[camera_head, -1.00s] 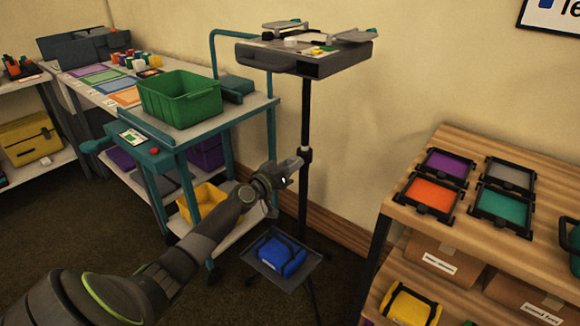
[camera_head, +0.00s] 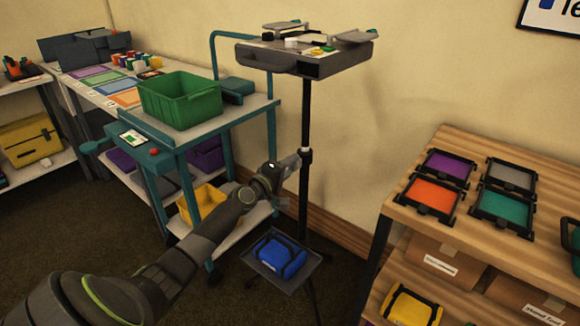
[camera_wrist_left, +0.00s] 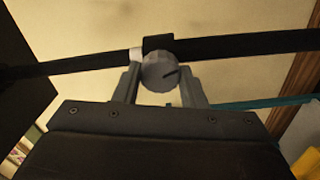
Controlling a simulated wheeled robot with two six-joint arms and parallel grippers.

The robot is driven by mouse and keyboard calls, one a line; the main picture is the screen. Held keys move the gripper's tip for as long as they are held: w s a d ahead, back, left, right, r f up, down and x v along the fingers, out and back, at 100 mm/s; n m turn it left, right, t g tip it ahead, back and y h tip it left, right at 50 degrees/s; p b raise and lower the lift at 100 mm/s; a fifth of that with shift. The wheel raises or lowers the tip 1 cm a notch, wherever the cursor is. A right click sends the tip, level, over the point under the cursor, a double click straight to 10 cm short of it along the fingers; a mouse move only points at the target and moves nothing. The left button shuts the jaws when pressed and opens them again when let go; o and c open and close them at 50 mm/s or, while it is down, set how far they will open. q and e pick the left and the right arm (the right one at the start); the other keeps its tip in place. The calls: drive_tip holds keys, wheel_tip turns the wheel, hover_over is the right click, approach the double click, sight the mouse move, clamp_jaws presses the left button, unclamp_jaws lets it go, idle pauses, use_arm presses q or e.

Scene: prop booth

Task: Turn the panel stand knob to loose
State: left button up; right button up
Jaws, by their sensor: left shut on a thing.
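The panel stand is a black pole (camera_head: 304,200) carrying a grey panel box (camera_head: 308,60) at its top. In the left wrist view the knob (camera_wrist_left: 158,72) is a round grey disc with a dark line across its face, sitting against the black collar on the pole. My left gripper (camera_wrist_left: 160,80) is shut on the knob, with one finger at each side of it. In the head view my left gripper (camera_head: 290,163) is at the pole's collar (camera_head: 305,156) and hides the knob. My right gripper does not show.
A teal cart (camera_head: 228,118) with a green bin (camera_head: 180,98) stands left of the pole. A low tray (camera_head: 284,279) with a blue case (camera_head: 279,254) is at the pole's foot. A wooden shelf (camera_head: 470,245) with framed colour panels stands to the right.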

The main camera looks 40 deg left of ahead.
use_arm(q)
drive_tip(key=n, duration=0.3)
drive_tip(key=shift+n, duration=0.6)
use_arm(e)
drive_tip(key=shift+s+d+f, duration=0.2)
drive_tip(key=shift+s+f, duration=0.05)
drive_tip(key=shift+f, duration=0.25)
use_arm(q)
drive_tip(key=shift+f, duration=0.1)
drive_tip(key=o, duration=1)
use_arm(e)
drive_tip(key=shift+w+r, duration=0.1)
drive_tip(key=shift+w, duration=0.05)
